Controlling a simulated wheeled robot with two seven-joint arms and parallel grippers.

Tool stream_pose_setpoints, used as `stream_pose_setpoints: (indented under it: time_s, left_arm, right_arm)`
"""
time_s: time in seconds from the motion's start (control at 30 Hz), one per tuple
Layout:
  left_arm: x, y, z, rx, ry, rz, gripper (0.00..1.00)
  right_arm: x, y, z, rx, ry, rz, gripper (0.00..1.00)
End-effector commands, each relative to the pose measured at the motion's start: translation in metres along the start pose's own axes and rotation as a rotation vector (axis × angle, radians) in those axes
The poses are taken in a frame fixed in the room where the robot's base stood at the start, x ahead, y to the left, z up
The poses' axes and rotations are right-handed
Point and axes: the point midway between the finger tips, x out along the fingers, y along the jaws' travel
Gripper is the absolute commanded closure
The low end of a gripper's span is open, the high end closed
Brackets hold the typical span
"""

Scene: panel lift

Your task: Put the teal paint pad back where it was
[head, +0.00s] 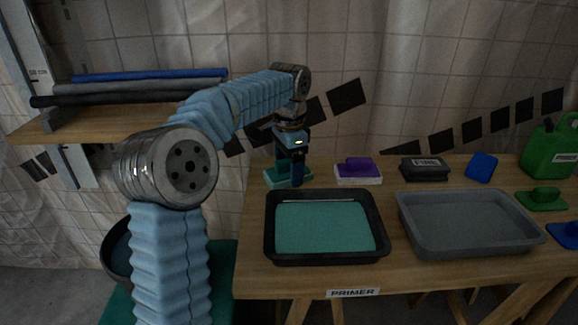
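The teal paint pad (273,180) sits at the back left corner of the wooden table, behind the black tray. My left gripper (293,178) points down over it from above, with its fingers at the pad's handle. The fingers hide much of the handle, and I cannot tell whether they are closed on it. The pad looks level and at or very near the tabletop. My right gripper is not in view.
A black tray (270,252) of teal paint stands just in front. A purple pad (358,171) is close on the right. Farther right are a black pad (424,169), a blue pad (481,167), a grey tray (468,218), a green pad (541,199) and a green can (551,150).

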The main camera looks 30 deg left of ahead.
Motion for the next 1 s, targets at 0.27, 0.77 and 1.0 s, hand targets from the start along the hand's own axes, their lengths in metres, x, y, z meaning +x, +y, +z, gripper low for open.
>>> stream_pose_setpoints:
  time_s: [0.27,0.77,1.0]
  left_arm:
    - [-0.001,0.0,0.0,0.0,0.001,-0.001,0.06]
    - [-0.081,0.0,-0.001,0.0,0.003,-0.002,0.06]
    - [-0.117,0.0,-0.001,0.001,0.002,-0.001,0.06]
  right_arm:
    - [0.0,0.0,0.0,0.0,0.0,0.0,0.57]
    - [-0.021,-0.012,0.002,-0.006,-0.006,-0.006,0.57]
    - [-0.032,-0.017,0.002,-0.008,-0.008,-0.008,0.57]
